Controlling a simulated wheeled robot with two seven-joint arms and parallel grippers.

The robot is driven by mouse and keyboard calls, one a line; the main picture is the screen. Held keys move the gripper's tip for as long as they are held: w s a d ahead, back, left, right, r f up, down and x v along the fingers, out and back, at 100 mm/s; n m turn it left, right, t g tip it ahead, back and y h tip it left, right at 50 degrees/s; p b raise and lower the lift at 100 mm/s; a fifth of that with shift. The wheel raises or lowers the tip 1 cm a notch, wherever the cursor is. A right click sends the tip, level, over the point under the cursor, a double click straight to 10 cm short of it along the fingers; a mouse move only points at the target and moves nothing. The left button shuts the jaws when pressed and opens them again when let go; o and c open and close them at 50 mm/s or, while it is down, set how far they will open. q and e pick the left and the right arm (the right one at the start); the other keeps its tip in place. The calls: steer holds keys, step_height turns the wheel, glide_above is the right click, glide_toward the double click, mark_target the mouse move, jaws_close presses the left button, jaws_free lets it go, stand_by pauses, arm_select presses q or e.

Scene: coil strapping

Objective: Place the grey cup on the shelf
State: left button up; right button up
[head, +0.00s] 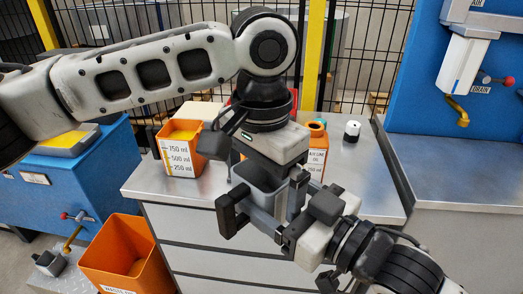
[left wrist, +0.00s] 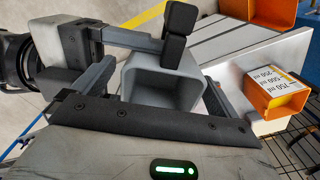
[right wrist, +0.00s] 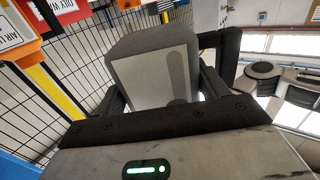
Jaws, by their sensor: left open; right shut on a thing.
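The grey cup (head: 262,177) is between my two grippers above the front of the metal-topped cabinet. My right gripper (head: 262,210) is shut on it. In the right wrist view the cup (right wrist: 155,65) sits between the two fingers. My left gripper (head: 268,186) points down over the cup with its fingers open on either side. In the left wrist view the cup's open mouth (left wrist: 163,88) faces the camera and looks empty. I cannot tell whether the left fingers touch it. Arms and grippers hide part of the cup. I cannot make out which surface is the shelf.
The metal-topped cabinet (head: 150,184) carries an orange measuring container (head: 183,158), another partly hidden one (head: 317,160) and a small white-and-black cylinder (head: 352,131). An orange waste bin (head: 120,262) stands below left. A blue unit with a tap (head: 457,112) is at right, above a clear metal top (head: 450,180).

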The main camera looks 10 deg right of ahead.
arm_select(q)
steer(key=shift+f, duration=1.95)
steer(key=c, duration=1.1)
arm_select(e)
steer(key=o, duration=1.1)
